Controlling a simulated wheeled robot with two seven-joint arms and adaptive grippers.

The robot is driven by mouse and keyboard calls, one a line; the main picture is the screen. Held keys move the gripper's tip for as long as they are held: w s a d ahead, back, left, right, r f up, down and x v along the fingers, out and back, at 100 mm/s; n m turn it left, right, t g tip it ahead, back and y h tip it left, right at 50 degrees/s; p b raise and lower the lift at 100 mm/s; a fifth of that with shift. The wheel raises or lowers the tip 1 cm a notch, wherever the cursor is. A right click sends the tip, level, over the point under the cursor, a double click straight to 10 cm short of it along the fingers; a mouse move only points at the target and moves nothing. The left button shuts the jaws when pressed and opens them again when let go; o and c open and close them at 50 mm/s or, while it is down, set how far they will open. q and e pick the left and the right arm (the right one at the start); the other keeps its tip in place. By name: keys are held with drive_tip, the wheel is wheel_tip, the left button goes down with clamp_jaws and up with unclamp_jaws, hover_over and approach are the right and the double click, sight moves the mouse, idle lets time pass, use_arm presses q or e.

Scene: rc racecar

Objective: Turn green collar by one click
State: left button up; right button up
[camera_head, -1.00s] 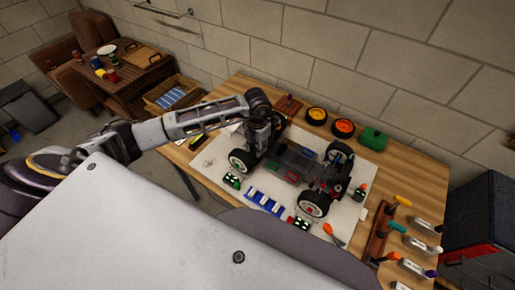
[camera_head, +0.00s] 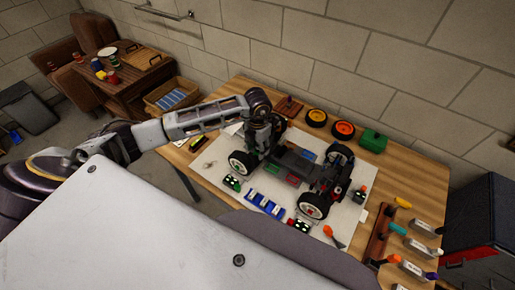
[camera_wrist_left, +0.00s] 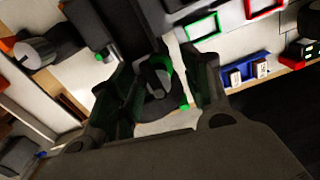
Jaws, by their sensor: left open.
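The green collar (camera_wrist_left: 166,68) shows in the left wrist view as a green arc on a dark round part of the car. My left gripper (camera_wrist_left: 160,85) is open, with one finger on each side of that part. I cannot tell whether the fingers touch it. In the head view my left gripper (camera_head: 262,145) points down at the rear left end of the RC car (camera_head: 295,165), and it hides the collar there. The car stands on its wheels on a white mat (camera_head: 215,165). My right gripper is not in view.
A blue tray (camera_head: 265,204) lies in front of the car. A wooden tool rack (camera_head: 377,243) with several screwdrivers is at the right. A brick wall (camera_head: 400,70) closes the back.

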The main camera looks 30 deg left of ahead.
use_arm(q)
wheel_tip(320, 180, up, 11)
drive_tip(key=shift+r, duration=0.1)
idle(0.5)
idle(0.3)
